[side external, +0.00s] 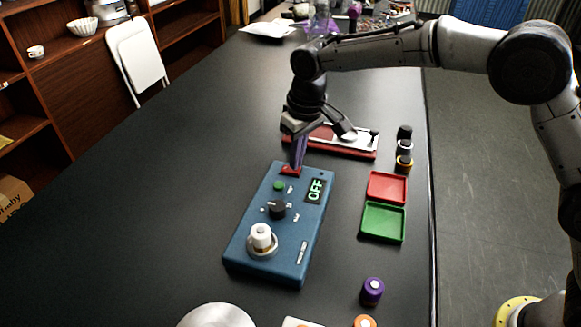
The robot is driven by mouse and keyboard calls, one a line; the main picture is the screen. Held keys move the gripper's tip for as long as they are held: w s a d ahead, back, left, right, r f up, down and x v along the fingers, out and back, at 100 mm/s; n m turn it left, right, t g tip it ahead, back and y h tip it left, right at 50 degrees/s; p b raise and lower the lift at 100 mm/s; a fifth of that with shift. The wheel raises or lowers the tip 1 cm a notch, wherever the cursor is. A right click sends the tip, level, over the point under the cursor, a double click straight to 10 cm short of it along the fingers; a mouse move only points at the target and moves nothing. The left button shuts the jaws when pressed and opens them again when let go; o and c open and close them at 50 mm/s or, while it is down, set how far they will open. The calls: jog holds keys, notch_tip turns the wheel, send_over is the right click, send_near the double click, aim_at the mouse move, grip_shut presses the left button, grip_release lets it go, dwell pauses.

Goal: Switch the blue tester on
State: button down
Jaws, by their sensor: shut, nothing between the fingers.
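The blue tester (262,225) lies on the black table, with its display (315,190) reading OFF in green. A red switch (291,171) is at its far end, next to a small green button or light (279,186). A black knob (277,210) is in its middle and a white knob-like part in a metal ring (261,238) is at its near end. My gripper (297,166) points down over the far end, fingers shut and empty, its tips at or just above the red switch. Whether they touch it I cannot tell.
A red and silver device (345,142) lies behind the tester. Red (387,187) and green (383,222) trays are to the right, with several small cylinders (404,150) behind them. A purple-topped cylinder (372,291) stands at the front right. The table left of the tester is clear.

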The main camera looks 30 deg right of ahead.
jog(key=shift+f, duration=0.4)
jog(key=shift+r, duration=3.55)
